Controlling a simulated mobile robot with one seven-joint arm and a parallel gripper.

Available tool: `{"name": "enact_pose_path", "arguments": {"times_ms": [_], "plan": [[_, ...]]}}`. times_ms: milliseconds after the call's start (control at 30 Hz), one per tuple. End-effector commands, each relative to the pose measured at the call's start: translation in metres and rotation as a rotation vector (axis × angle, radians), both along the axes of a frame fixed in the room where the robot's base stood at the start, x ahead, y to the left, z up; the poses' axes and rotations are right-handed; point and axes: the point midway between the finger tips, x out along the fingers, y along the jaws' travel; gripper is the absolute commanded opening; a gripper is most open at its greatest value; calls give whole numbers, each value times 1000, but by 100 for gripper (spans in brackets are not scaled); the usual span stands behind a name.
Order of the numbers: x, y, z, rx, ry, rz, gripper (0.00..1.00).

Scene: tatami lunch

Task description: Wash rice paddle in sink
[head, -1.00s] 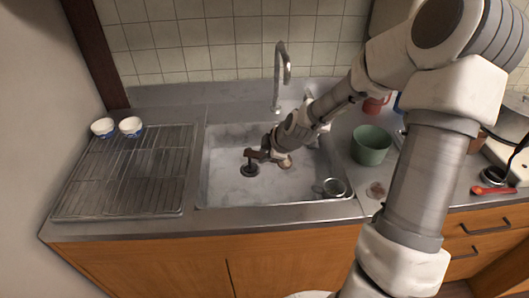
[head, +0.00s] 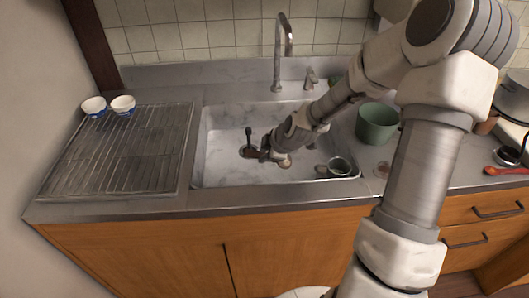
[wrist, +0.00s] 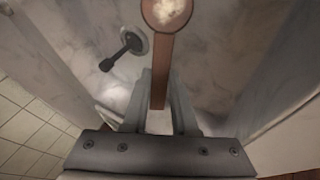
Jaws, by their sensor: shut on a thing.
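My gripper (wrist: 158,115) is shut on the brown handle of the rice paddle (wrist: 161,70) in the wrist view. The paddle's round head, with a pale patch on it, points away from the fingers and is cut by the top edge. In the head view my gripper (head: 266,152) is low inside the grey sink (head: 225,172), and the pale paddle head (head: 284,162) shows beside it, partly hidden. I cannot tell whether the paddle touches the basin. The tap (head: 281,50) rises behind the sink; no water stream shows.
A dark drain fitting (head: 248,151) is left of my gripper. A small container (head: 340,167) sits in the sink's front right corner. A green pot (head: 377,124) stands right of the sink. A drying rack (head: 110,155) and two small bowls (head: 94,106) are at left.

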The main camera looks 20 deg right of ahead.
Motion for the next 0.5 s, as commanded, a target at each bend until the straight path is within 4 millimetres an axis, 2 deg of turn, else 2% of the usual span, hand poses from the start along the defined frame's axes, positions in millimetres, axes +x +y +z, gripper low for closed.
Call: {"name": "enact_pose_path", "arguments": {"times_ms": [33, 500], "plan": [[0, 0, -9, 0, 1, 1, 0], [0, 0, -50, 0, 0, 0, 0]]}}
